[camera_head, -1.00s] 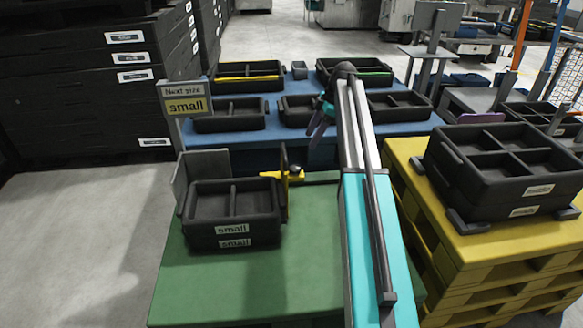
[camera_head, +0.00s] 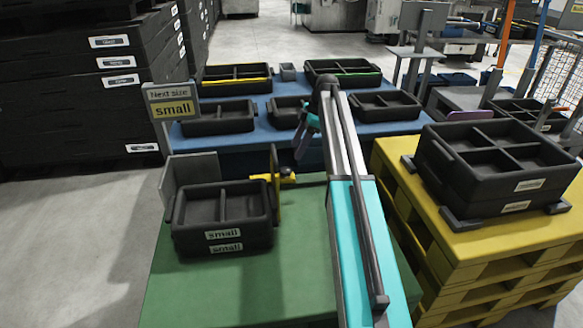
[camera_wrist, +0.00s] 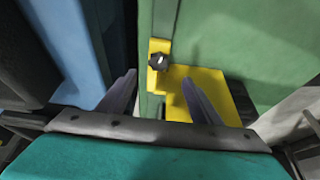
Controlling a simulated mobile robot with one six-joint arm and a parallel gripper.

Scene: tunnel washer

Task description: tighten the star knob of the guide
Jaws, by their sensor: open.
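The guide (camera_head: 275,182) is a yellow bracket with an upright dark and yellow plate, at the back edge of the green table (camera_head: 220,290). Its dark star knob (camera_head: 288,171) sits on top of it. In the wrist view the black knob (camera_wrist: 158,61) shows whole, at one end of the yellow guide (camera_wrist: 205,78). My gripper (camera_head: 301,148) is above and behind the guide in the head view. In the wrist view my gripper (camera_wrist: 159,78) is open and empty, and the knob appears just beyond the gap between its fingertips, not between them.
Stacked black trays labelled small (camera_head: 222,222) stand just left of the guide, beside a grey upright plate (camera_head: 190,175). A blue table (camera_head: 345,131) with several trays lies behind. A yellow pallet (camera_head: 480,235) with trays stands right. The green table's front is clear.

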